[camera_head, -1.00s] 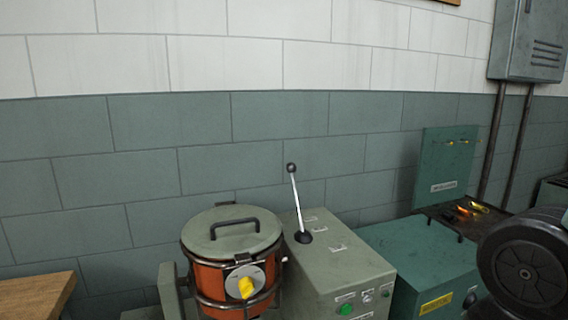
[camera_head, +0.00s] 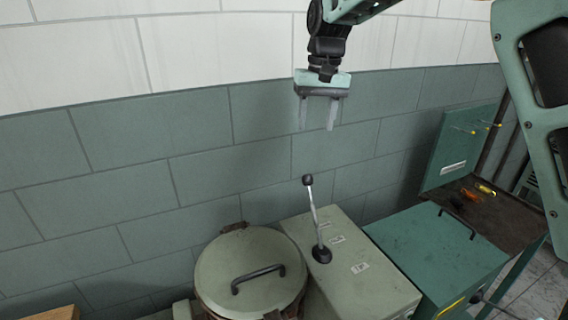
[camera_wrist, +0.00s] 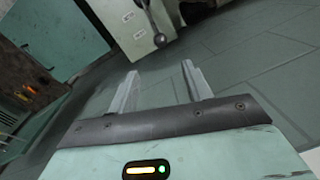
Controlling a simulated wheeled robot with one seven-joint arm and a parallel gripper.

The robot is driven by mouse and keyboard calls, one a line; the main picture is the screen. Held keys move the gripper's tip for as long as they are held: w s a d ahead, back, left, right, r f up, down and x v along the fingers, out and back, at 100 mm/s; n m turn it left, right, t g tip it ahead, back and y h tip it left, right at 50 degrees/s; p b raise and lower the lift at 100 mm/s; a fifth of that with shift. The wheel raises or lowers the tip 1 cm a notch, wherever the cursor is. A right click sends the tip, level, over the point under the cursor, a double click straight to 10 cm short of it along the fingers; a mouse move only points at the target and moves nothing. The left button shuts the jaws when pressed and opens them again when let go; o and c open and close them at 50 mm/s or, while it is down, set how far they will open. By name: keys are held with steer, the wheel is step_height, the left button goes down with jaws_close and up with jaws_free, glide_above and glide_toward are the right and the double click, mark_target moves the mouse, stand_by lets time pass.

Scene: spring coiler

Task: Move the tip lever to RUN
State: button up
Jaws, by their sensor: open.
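The tip lever (camera_head: 315,218) is a thin metal rod with a dark knob (camera_head: 308,180). It rises from a black boot on top of a grey-green box (camera_head: 368,285) and leans slightly left in the head view. Small white labels lie beside it, too small to read. My gripper (camera_head: 317,126) is open and empty, its fingers pointing down, above the knob and apart from it. In the wrist view my gripper (camera_wrist: 160,72) shows two parted fingers with nothing between them. The dark knob (camera_wrist: 160,40) appears past the fingertips, with part of the pale box (camera_wrist: 128,25) behind it.
A round lidded pot (camera_head: 236,262) with a black handle stands left of the box. A teal chest (camera_head: 440,245) stands to the right, next to a dark bench (camera_head: 495,215) with tools on it. A tiled wall (camera_head: 130,180) closes the back.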

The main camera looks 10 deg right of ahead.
mark_target(309, 175)
steer(key=f+p, duration=0.1)
steer(key=f, duration=0.4)
steer(key=f+p, duration=0.2)
steer(key=f, duration=0.4)
steer(key=a+f+p, duration=0.1)
steer(key=f+p, duration=0.1)
steer(key=f, duration=0.4)
steer(key=shift+a+f, duration=0.1)
jaws_close()
